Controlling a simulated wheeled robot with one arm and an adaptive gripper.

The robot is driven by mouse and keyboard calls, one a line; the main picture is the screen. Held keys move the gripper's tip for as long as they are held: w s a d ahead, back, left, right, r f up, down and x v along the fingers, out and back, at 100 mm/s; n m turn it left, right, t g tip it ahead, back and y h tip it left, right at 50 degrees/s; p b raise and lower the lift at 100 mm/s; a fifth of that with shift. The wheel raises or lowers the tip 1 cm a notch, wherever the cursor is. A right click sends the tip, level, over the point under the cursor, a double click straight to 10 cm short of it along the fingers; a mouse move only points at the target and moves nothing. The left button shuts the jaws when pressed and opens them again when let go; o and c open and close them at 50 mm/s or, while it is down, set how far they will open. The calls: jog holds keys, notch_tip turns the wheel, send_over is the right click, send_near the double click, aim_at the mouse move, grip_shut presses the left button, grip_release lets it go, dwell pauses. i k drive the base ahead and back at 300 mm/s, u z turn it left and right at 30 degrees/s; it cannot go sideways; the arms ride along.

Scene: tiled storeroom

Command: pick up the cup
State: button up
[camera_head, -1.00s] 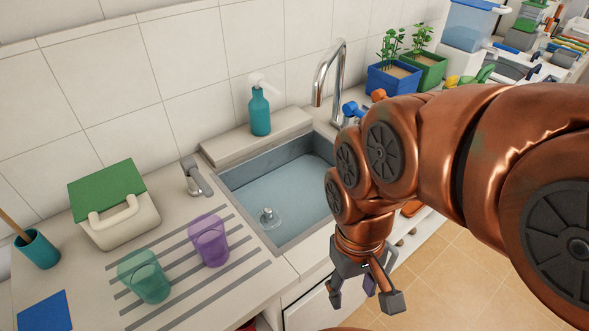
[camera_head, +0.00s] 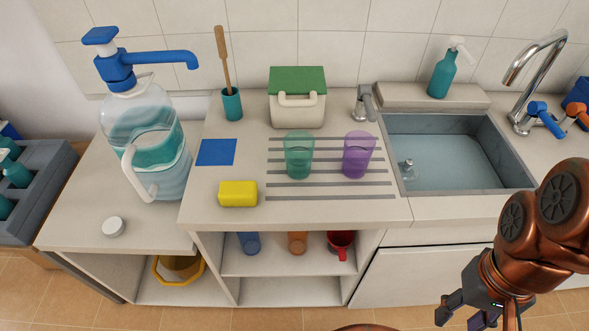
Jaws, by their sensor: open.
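A green see-through cup (camera_head: 299,157) and a purple see-through cup (camera_head: 358,156) stand upright on the grey-striped draining area of the counter. On the shelf below, partly hidden by the countertop, are a blue cup (camera_head: 250,243), an orange cup (camera_head: 297,243) and a red mug (camera_head: 341,245). My gripper (camera_head: 481,318) is at the lower right, in front of the cabinet below the sink. Its fingers are spread, point down and hold nothing. It is well apart from all the cups. The fingertips are partly cut off by the picture's bottom edge.
A yellow sponge (camera_head: 238,194), a blue square (camera_head: 216,152), a green-lidded box (camera_head: 298,103) and a brush holder (camera_head: 231,104) share the counter. A large water jug (camera_head: 150,150) stands on the left. The sink (camera_head: 450,185) with its tap (camera_head: 527,85) is on the right.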

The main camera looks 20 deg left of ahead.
aim_at(299, 145)
jog(key=u, duration=0.05)
jog(key=k, duration=0.1)
jog(key=u, duration=1.15)
jog(key=i, duration=0.4)
jog(key=z, duration=1.9)
jog(key=k, duration=1.55)
jog(key=u, duration=2)
jog(key=i, duration=0.5)
